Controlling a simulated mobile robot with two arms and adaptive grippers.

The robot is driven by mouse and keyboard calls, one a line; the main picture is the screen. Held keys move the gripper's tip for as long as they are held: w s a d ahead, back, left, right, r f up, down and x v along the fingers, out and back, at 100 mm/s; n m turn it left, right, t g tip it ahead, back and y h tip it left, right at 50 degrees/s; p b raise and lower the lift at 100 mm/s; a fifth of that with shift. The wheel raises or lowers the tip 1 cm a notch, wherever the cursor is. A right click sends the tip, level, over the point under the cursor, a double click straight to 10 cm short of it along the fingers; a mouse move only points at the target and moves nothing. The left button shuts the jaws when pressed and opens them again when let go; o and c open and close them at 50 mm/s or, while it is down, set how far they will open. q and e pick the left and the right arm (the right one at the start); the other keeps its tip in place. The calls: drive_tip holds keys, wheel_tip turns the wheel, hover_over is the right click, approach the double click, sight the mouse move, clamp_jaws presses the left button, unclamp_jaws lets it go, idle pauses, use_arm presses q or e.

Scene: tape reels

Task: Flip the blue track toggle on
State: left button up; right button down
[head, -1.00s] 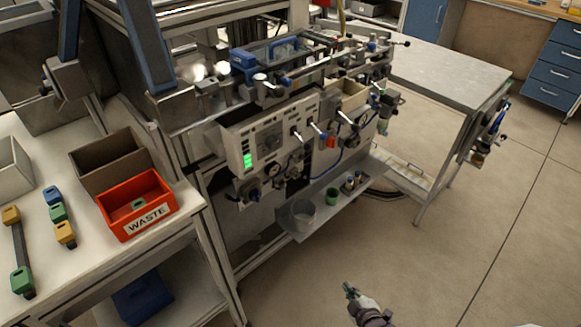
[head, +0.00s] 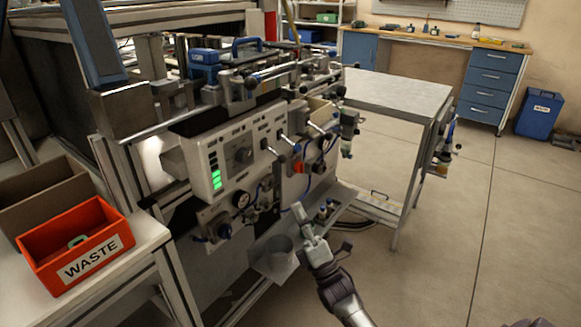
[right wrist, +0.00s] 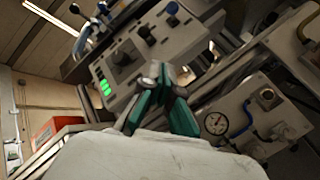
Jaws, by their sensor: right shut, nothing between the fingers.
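A control panel (head: 225,160) with green lights faces the aisle on the machine's front. In the right wrist view, a toggle with a blue tip (right wrist: 172,8) shows at the top edge, past a dark-tipped toggle (right wrist: 143,31) and a dark selector knob (right wrist: 122,57). My left gripper is out of view.
An orange waste bin (head: 75,245) stands on the left table. Open floor (head: 440,260) lies to the right.

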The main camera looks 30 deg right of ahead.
sight(291, 144)
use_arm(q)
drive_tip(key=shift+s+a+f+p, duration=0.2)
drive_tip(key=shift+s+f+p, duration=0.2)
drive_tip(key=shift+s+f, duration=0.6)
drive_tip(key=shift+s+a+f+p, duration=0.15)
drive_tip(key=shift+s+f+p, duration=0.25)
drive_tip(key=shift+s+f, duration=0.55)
use_arm(e)
drive_tip(key=w+d+r, duration=0.2)
drive_tip(key=w+r, duration=0.4)
drive_tip(key=r, duration=0.3)
drive_tip(key=shift+w+d, duration=0.4)
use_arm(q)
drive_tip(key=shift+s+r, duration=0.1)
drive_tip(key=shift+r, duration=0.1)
